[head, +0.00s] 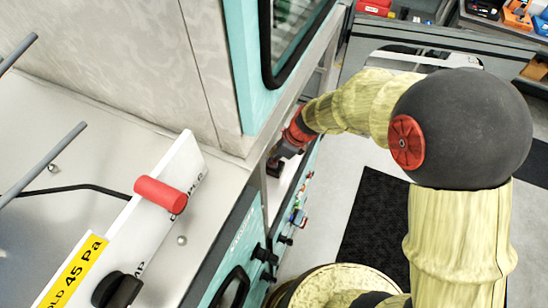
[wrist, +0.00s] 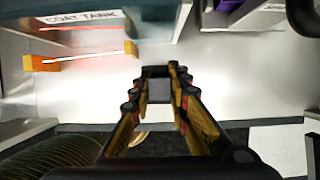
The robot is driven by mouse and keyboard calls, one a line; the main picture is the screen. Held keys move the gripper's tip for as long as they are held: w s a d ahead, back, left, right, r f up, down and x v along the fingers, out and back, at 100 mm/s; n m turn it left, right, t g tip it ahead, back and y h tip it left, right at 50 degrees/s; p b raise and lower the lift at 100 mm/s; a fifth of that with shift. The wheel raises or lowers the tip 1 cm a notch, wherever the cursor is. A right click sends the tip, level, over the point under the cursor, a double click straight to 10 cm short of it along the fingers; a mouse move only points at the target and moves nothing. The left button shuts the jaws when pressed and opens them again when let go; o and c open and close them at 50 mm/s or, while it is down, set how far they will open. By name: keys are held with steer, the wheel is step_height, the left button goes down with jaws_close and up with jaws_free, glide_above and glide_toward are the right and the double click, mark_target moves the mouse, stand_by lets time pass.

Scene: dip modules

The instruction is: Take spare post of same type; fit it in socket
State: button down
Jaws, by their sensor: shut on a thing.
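My gripper (wrist: 160,82) is shut on a small grey, square-ended piece (wrist: 160,92) in the wrist view. The piece sits between the fingertips; I cannot tell from this view whether it is the post, and its length is hidden. In the head view my gripper (head: 278,160) reaches into the opening of the teal machine, and its tip is partly hidden by the frame. No socket can be clearly made out in either view.
A label reading "COAT TANK" (wrist: 84,17) marks a teal tank edge in the wrist view. A red cylinder (head: 160,194) sits on a white panel (head: 150,225) in the head view. Bright bare surface (wrist: 235,85) lies right of the gripper.

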steer(key=shift+f, duration=0.15)
steer(key=c, duration=1.7)
jaws_free()
steer(key=shift+r, duration=0.4)
steer(key=v, duration=1.1)
steer(key=shift+s+d+r+p, duration=0.15)
steer(key=shift+d+r+p, duration=0.1)
steer(key=shift+p, duration=0.1)
